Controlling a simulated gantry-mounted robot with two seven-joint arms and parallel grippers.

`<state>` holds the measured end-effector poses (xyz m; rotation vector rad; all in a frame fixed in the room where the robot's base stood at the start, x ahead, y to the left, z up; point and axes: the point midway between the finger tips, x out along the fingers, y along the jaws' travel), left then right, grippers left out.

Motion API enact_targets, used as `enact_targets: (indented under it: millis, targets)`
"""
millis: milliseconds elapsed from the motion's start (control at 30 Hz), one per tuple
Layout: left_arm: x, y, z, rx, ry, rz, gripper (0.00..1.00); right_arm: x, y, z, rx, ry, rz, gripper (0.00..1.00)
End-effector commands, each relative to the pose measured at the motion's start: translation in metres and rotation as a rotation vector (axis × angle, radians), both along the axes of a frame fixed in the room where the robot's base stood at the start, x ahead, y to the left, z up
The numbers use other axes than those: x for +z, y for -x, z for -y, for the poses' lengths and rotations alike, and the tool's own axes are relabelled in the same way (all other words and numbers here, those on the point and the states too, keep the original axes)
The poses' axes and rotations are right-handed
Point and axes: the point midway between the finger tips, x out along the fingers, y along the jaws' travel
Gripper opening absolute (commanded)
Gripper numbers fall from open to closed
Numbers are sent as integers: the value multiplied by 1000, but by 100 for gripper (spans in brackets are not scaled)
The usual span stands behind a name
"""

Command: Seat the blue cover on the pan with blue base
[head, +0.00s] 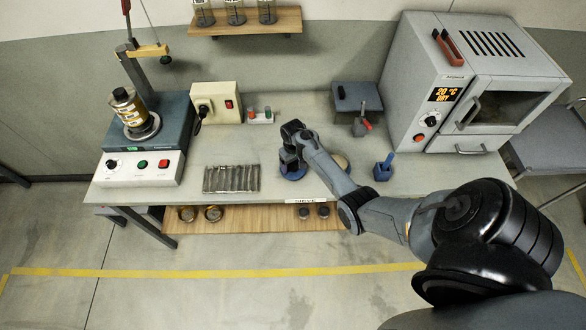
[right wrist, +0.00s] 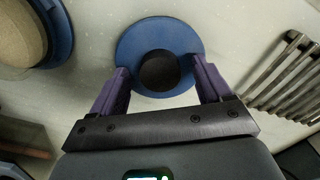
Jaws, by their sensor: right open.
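The blue cover (right wrist: 133,40), a flat blue disc with a dark round knob (right wrist: 159,70), lies on the bench. It also shows in the head view (head: 293,175), partly hidden under my gripper. My right gripper (right wrist: 160,72) is open above the cover, its purple fingers on either side of the knob with gaps between. In the head view the right gripper (head: 291,164) points down. The pan with blue base (right wrist: 62,32) stands beside the cover, with a beige round top; the frame edge cuts it off. In the head view my forearm hides much of the pan (head: 342,160). My left gripper is out of view.
A row of metal bars (head: 231,179) lies close to the cover. A small blue holder (head: 382,172) stands right of the pan. A grey oven (head: 470,95) fills the bench's right end. A device with a control box (head: 140,166) stands left.

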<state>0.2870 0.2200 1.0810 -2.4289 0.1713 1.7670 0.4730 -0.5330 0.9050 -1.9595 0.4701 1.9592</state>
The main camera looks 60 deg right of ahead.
Motion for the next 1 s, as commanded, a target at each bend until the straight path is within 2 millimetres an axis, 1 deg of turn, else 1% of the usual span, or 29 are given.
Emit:
enact_targets:
  millis: [67, 167, 500, 533, 800, 867, 1000]
  targets:
    - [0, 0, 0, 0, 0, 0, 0, 0, 0, 0, 0, 0, 0, 78]
    - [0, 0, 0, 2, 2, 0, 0, 0, 0, 0, 0, 0, 0, 64]
    - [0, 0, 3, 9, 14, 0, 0, 0, 0, 0, 0, 0, 0, 12]
    - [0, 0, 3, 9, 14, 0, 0, 1, 0, 0, 0, 0, 0, 11]
    - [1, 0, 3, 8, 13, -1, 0, 4, 0, 0, 0, 0, 1, 11]
    - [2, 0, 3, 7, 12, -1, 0, 8, -1, 0, 0, 1, 2, 11]
    - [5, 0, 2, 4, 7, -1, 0, 27, 0, 0, -1, 0, 3, 11]
